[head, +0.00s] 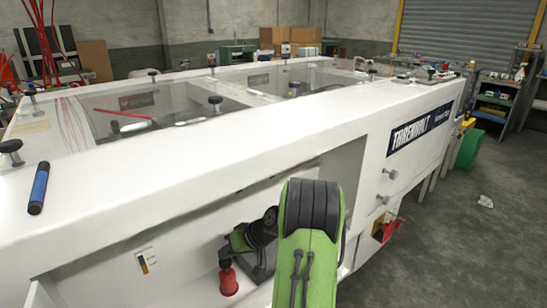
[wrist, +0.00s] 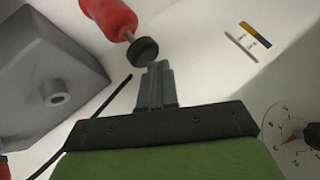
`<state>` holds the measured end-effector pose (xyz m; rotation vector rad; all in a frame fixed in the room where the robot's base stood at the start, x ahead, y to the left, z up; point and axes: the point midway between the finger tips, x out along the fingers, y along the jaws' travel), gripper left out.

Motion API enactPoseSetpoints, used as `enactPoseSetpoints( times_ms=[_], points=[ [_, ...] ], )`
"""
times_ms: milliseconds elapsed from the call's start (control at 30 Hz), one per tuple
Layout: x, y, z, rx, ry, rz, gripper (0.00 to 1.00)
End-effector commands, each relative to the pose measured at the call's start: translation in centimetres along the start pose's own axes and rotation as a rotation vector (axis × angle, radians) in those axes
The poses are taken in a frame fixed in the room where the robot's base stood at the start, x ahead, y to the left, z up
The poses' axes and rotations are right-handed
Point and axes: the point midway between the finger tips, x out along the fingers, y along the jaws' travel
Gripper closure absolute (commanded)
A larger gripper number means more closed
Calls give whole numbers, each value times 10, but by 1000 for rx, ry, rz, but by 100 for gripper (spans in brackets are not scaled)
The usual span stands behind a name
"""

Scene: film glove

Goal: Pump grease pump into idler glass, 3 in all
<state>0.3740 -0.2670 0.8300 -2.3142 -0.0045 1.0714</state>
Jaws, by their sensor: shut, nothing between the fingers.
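The grease pump (wrist: 108,14), as I take it, is a red body with a thin metal stem and a round black head (wrist: 143,50) at the top of the wrist view. In the head view the red pump (head: 228,281) stands upright in the machine's recess, below my green arm. My gripper (wrist: 156,66) is shut and empty, its fingertips close beside the black head; whether they touch it I cannot tell. In the head view the fingertips are not clearly visible. I cannot pick out the idler glass for certain.
A grey box with a round nub (wrist: 54,95) is at left in the wrist view. A numbered dial (wrist: 290,138) is at lower right. A small label (head: 148,260) is on the recess wall. A blue-black cylinder (head: 39,188) lies on the white machine top (head: 225,152).

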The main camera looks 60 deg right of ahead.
Motion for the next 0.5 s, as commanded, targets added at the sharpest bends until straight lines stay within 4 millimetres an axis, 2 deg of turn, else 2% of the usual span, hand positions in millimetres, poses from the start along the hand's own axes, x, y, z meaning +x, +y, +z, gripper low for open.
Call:
enactPoseSetpoints(
  times_ms=[200,500],
  points=[
    [7,5,5,1,-1,0,100],
    [6,5,5,1,-1,0,100]
  ],
)
